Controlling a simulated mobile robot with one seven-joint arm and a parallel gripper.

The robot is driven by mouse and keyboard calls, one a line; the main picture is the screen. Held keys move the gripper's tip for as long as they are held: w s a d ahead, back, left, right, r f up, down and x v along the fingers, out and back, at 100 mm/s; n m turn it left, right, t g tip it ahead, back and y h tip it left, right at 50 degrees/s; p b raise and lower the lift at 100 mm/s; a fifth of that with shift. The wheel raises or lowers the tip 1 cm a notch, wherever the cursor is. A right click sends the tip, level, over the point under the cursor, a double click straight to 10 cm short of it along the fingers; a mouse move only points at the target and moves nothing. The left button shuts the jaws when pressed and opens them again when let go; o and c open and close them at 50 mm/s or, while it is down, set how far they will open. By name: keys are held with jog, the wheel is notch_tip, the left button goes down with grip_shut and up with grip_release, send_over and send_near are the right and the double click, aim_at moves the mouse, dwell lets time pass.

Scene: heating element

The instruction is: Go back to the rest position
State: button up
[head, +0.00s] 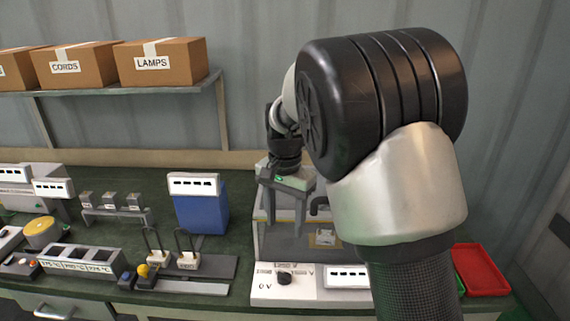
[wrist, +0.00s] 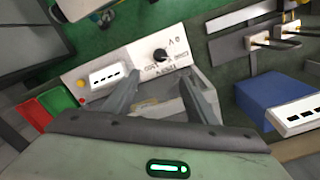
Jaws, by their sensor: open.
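My gripper (head: 285,214) is above a bench unit in the head view, pointing down, with its two fingers apart and nothing seen between them. In the wrist view the gripper (wrist: 159,80) also shows open, its fingers reaching toward the unit's panel. The unit has a white front panel (head: 309,292) with a black knob (head: 284,278), a "0 V" mark and a display (head: 346,279). The knob (wrist: 161,55) and panel (wrist: 124,66) also show in the wrist view. My arm hides the unit's right side.
A red tray (head: 481,270) lies at right. Above, a shelf (head: 120,89) carries cardboard boxes (head: 161,61). The air between shelf and arm is free.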

jog(key=s+d+r+n+t+y+p, duration=0.1)
jog(key=s+d+r, duration=0.2)
jog(key=r, duration=0.2)
jog(key=s+d+r+p, duration=0.1)
jog(key=s+d+r, duration=0.1)
jog(key=r, duration=0.2)
jog(key=s+d+r+n+t+p, duration=0.1)
jog(key=s+d+r, duration=0.3)
jog(key=s, duration=0.5)
jog(key=s+d+r+n+t+h+p, duration=0.1)
jog(key=s+d+r+n+t+p, duration=0.1)
jog(key=s, duration=0.8)
jog(key=d+r+n+t, duration=0.1)
jog(key=d+r+n, duration=0.1)
jog(key=d, duration=0.1)
jog(key=shift+s+t, duration=0.2)
jog(key=shift+t, duration=0.1)
jog(key=shift+d, duration=0.2)
